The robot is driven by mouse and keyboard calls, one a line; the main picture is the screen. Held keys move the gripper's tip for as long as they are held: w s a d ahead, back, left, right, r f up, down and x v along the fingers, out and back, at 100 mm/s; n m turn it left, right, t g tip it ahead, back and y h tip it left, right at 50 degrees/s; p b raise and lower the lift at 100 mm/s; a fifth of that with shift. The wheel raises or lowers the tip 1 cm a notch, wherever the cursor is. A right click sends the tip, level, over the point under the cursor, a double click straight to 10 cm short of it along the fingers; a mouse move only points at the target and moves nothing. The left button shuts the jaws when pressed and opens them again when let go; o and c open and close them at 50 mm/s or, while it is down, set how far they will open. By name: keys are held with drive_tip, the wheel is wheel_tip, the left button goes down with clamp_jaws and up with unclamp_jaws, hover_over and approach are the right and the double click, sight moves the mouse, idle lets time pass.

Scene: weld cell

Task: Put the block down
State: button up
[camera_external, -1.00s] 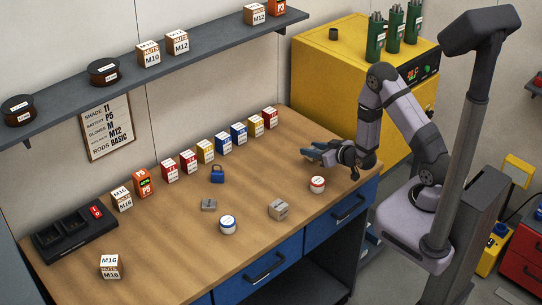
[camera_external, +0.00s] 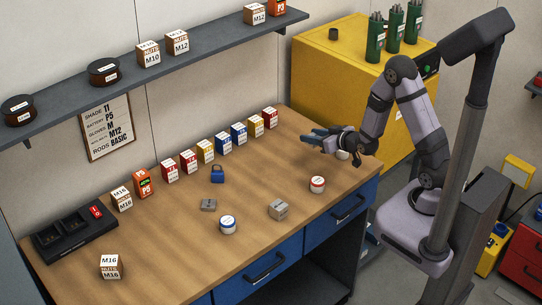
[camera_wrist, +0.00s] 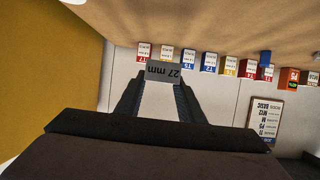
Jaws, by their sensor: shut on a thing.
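My gripper (camera_external: 314,136) is above the far right end of the wooden bench, its fingers pointing left. In the wrist view my gripper (camera_wrist: 160,84) is shut on a grey block (camera_wrist: 164,72) marked "27 mm", held between the fingertips. In the external view the held block cannot be told apart from the fingers. Another grey block (camera_external: 278,209) sits on the bench near the front edge, and a flat grey piece (camera_external: 209,205) lies further left.
A row of small boxes (camera_external: 222,143) lines the back. A pale round thing (camera_external: 343,155) shows beside my wrist. The yellow cabinet (camera_external: 320,80) is behind.

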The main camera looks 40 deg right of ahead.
drive_tip(key=a+f+y+b, duration=0.1)
drive_tip(key=a, duration=0.2)
drive_tip(key=a+f+n+b, duration=0.1)
drive_tip(key=a+b, duration=0.1)
drive_tip(key=a, duration=0.1)
drive_tip(key=a+f+n+y+b, duration=0.1)
drive_tip(key=a, duration=0.2)
drive_tip(key=shift+f+y+b, duration=0.3)
drive_tip(key=shift+f+b, duration=0.1)
drive_tip(key=a, duration=0.1)
drive_tip(key=w+a+n+b, duration=0.1)
drive_tip(key=a, duration=0.1)
drive_tip(key=shift+a+y+b, duration=0.3)
drive_tip(key=shift+y, duration=0.1)
drive_tip(key=w+a+r+n+g+y+b, duration=0.1)
drive_tip(key=w+a+r+n+y+b, duration=0.2)
drive_tip(key=a, duration=0.8)
wheel_tip(320, 180, up, 5)
drive_tip(key=m+b, duration=0.1)
drive_tip(key=b, duration=0.1)
hover_over(237, 190)
drive_tip(key=shift+h, duration=0.5)
drive_tip(key=shift+f+p, duration=1.15)
drive_tip(key=shift+f, duration=5.7)
